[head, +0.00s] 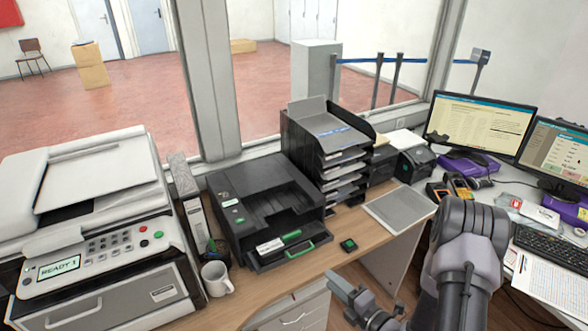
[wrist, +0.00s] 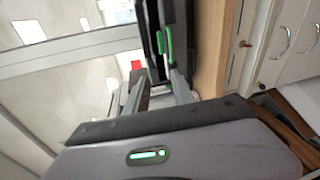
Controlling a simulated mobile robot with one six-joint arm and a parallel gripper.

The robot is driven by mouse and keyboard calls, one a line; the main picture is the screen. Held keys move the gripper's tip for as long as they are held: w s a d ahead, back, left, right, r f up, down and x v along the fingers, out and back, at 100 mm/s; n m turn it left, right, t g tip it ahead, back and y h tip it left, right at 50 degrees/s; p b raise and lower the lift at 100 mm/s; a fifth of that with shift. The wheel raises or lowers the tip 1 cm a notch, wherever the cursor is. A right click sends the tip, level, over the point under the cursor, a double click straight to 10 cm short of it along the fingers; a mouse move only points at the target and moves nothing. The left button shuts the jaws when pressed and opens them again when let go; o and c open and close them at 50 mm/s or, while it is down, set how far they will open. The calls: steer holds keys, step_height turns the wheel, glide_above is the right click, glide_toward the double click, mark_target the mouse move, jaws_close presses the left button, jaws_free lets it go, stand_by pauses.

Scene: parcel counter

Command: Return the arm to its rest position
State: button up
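My gripper (head: 347,292) is at the lower middle of the head view, in front of the counter's front edge. My grey and black arm rises at the lower right. In the wrist view my gripper (wrist: 157,82) shows two grey fingers standing apart, with nothing visibly held between them. The black printer (wrist: 165,38) with green tabs appears beyond the fingers.
The wooden counter (head: 300,272) holds a white copier (head: 95,215), a white mug (head: 216,278), the black printer (head: 265,205), a black tray stack (head: 325,150) and a grey pad (head: 399,208). Monitors (head: 478,125) and a keyboard (head: 552,246) stand on the right desk.

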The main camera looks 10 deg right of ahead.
steer(key=s+a+r+n+g+y+b, duration=0.25)
steer(key=s+a+r+n+g, duration=0.2)
steer(key=a+r+n, duration=0.45)
steer(key=s+a+r+n+g+y+b, duration=0.1)
steer(key=s+a+r+n+g+y, duration=0.45)
steer(key=n, duration=0.55)
steer(key=s+r+n+g+h+b, duration=0.25)
steer(key=s+n+h, duration=0.75)
steer(key=n, duration=0.6)
steer(key=s+d+r+n+t+h, duration=0.1)
steer(key=d+r+n+t+h, duration=0.2)
steer(key=d+n, duration=0.3)
steer(key=shift+s+d+r+n+t+b, duration=0.3)
steer(key=shift+r+n+t+b, duration=0.2)
steer(key=shift+n, duration=0.3)
